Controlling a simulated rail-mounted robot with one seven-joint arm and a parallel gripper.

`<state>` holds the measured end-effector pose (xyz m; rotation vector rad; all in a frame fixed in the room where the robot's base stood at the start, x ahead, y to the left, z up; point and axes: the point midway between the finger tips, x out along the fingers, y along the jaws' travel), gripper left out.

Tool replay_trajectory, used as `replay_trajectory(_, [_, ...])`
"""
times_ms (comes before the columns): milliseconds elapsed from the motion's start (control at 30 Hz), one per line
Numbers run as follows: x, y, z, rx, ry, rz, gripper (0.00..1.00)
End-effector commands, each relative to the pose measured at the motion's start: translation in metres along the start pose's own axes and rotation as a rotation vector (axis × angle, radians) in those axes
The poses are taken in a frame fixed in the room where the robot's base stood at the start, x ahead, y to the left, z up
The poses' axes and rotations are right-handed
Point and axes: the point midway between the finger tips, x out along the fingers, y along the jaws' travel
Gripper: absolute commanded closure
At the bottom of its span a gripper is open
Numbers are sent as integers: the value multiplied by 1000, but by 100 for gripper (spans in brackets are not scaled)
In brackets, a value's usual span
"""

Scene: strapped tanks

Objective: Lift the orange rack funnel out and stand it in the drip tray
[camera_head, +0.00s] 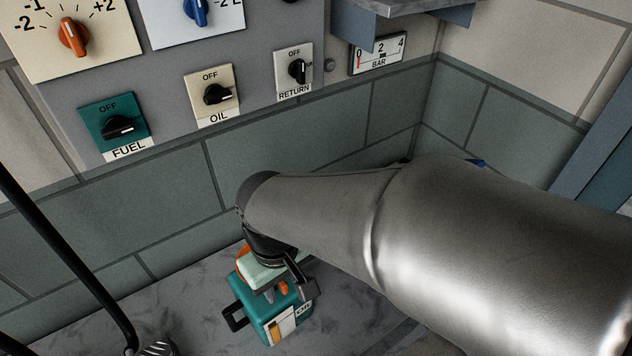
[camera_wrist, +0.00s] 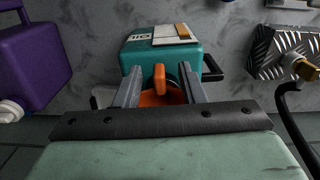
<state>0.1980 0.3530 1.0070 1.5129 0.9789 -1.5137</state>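My gripper (camera_head: 284,284) is low over a teal tank (camera_head: 272,318) with a white label. In the wrist view my gripper (camera_wrist: 160,74) has its two grey fingers apart, one on each side of an upright orange tab (camera_wrist: 159,79). Gaps show between the tab and both fingers. The tab rises from a round orange part (camera_wrist: 162,98) beside the teal tank (camera_wrist: 165,55). I cannot tell if this orange part is the rack funnel or a cap. The wrist hides what lies below it. I cannot make out the drip tray in either view.
A purple container (camera_wrist: 30,60) with a white cap stands left in the wrist view. A diamond-plate metal block (camera_wrist: 284,52) with a black hose is on the right. A panel with knobs (camera_head: 215,94) is on the tiled wall. My arm hides the counter's right side.

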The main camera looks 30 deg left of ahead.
Motion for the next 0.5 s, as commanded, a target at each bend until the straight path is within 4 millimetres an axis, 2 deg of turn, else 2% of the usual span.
replay_trajectory(100, [16,0,0,-1,-3,1,64])
replay_trajectory(200, [24,0,0,-1,-2,1,64])
replay_trajectory(433, [25,1,0,0,0,0,64])
replay_trajectory(467, [25,1,0,0,0,0,69])
replay_trajectory(500, [25,1,0,0,0,0,80])
